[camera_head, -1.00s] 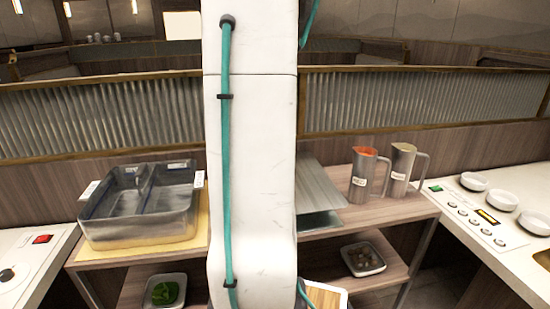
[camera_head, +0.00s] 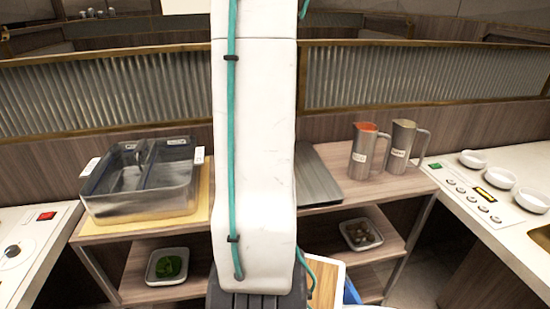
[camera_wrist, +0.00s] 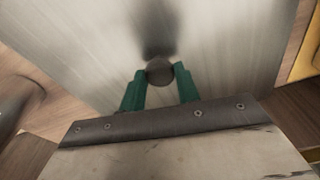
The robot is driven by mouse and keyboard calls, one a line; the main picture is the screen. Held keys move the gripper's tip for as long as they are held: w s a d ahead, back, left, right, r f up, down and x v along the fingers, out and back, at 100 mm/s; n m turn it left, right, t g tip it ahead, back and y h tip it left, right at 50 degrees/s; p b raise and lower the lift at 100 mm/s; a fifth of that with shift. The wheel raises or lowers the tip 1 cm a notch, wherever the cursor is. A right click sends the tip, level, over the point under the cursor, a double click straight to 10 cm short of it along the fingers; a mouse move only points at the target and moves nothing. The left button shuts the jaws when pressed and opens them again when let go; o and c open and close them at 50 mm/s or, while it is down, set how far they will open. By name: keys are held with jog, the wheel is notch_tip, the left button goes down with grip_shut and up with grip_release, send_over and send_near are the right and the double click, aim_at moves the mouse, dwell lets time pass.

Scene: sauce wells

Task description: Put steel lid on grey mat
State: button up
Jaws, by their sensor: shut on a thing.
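The steel lid (camera_wrist: 85,45) is a wide brushed-metal plate with a round knob (camera_wrist: 159,71) that fills most of the wrist view. My gripper (camera_wrist: 160,75) has its green fingers shut on the knob. In the head view, the right part of the lid (camera_head: 318,172) shows beside my arm, low over the shelf top or lying on it; I cannot tell which. It looks dark grey there. The grey mat cannot be told apart now; the lid seems to cover it. My arm hides my gripper and the lid's left part in the head view.
Two steel jugs (camera_head: 362,152) (camera_head: 400,148) stand close to the lid's right. A two-part basin (camera_head: 145,185) sits on a yellow board (camera_head: 207,190) at left. Small trays (camera_head: 167,266) (camera_head: 361,235) are on the lower shelf. Bowls (camera_head: 502,177) stand on the right counter.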

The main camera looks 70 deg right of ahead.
jog(key=shift+f, duration=0.35)
dwell(0.5)
jog(key=o, duration=1.9)
jog(key=shift+o, duration=0.2)
jog(key=shift+r, duration=0.15)
notch_tip(320, 180, up, 11)
dwell(0.3)
